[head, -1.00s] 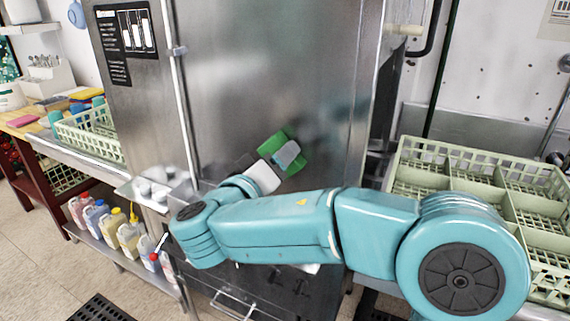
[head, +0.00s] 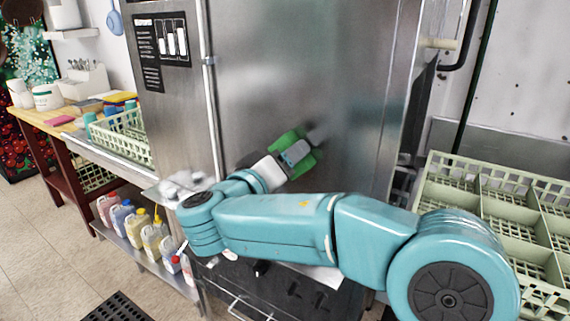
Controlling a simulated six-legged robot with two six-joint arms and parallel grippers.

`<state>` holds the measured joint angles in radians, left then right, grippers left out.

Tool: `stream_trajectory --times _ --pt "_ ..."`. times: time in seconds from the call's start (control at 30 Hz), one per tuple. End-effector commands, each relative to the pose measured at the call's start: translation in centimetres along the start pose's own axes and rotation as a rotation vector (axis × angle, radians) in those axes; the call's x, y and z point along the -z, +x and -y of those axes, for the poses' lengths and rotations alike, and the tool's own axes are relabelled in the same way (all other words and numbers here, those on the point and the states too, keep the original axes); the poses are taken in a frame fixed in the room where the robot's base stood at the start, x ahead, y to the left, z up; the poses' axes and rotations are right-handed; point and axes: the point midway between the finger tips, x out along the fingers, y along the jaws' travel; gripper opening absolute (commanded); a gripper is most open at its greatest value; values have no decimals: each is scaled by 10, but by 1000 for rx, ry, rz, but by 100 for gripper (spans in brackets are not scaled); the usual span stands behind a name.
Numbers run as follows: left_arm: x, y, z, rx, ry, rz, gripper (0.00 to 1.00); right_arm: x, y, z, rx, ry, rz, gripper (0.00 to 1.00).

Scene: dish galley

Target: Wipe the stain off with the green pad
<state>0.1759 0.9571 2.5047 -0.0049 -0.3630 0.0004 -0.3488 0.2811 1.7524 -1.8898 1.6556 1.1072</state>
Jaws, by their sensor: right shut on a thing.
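The green pad (head: 305,160) is at the front of the tall stainless steel machine (head: 300,65), near the middle of its door. My right gripper (head: 294,153) is shut on the pad, with green showing on both sides of the grey fingers. The pad looks close to or against the steel; I cannot tell if it touches. A faint pale smear shows on the steel just right of the pad; I cannot tell if it is the stain or a reflection. The gripper and pad hide the steel behind them. My left gripper is out of view.
A pale green divided rack (head: 480,215) stands at the right. Another green rack (head: 122,137) sits on the left counter, with several bottles (head: 150,240) on a shelf below. A small ledge (head: 180,190) with pale items juts out left of my right gripper. A dark floor grate lies lower left.

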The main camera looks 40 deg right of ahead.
Motion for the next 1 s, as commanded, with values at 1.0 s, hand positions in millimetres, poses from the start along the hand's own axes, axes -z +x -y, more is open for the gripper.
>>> stream_trajectory --times 1.0 --pt "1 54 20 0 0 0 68 -55 2 -52 -1 1 2 36"
